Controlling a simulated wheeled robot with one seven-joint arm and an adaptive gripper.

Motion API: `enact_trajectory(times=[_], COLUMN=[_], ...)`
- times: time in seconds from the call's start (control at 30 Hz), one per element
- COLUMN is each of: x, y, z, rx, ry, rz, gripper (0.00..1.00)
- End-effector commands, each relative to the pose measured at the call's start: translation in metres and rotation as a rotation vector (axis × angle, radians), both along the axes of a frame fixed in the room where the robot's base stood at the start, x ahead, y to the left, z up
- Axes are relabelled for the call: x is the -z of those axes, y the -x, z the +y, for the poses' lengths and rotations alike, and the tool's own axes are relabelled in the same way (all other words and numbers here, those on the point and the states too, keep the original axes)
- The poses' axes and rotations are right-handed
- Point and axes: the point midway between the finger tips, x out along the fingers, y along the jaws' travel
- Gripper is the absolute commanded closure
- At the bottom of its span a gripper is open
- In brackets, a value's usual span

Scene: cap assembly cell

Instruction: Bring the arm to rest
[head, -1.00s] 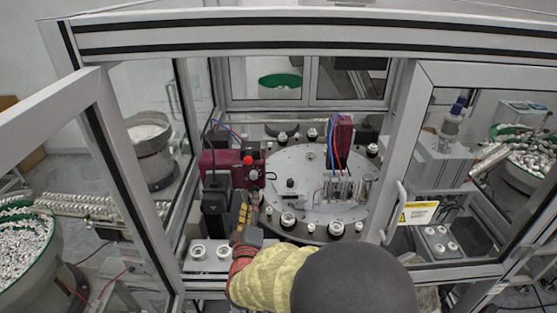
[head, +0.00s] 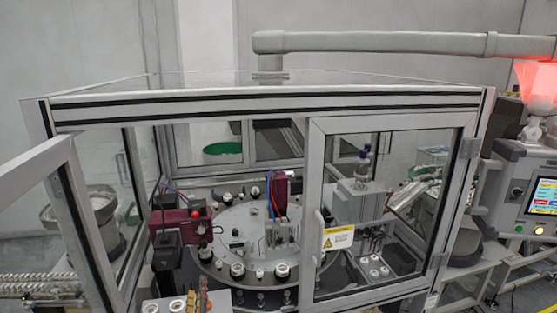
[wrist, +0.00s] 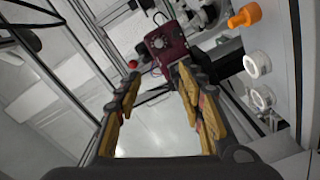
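My gripper (wrist: 158,82) is open in the wrist view, its two tan-padded fingers spread with nothing between them. Beyond the fingertips is a maroon box (wrist: 162,45) with a red button; I cannot tell the distance. In the head view only the tips of my gripper (head: 198,297) show, at the bottom edge near the cell's open left door. The rest of the arm is out of view there. The maroon box (head: 184,229) stands behind them, inside the cell.
The round dial table (head: 225,225) carries several fixtures. The right door (head: 317,170) is closed across the front; the left door frame (head: 35,172) stands open. An orange knob-like part (wrist: 245,15) and white rings (wrist: 257,64) are right of my fingers. A control screen (head: 543,197) is at far right.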

Motion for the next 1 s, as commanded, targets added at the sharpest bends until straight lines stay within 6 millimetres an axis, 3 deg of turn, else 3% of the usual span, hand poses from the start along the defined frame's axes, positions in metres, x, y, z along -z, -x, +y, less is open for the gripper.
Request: enact_trajectory(times=[0.37, 0.57, 0.77, 0.87, 1.0], x=[-0.005, -0.007, -0.006, 0.002, 0.021], y=[-0.016, -0.02, -0.006, 0.016, 0.065], z=[-0.03, -0.061, -0.119, -0.163, -0.228], rx=[-0.026, -0.038, -0.023, 0.017, 0.121], ry=[-0.137, -0.245, -0.393, -0.479, -0.586], rz=[0.138, 0.26, 0.446, 0.57, 0.738], gripper=[0.61, 0.61, 0.61, 0.61, 0.61])
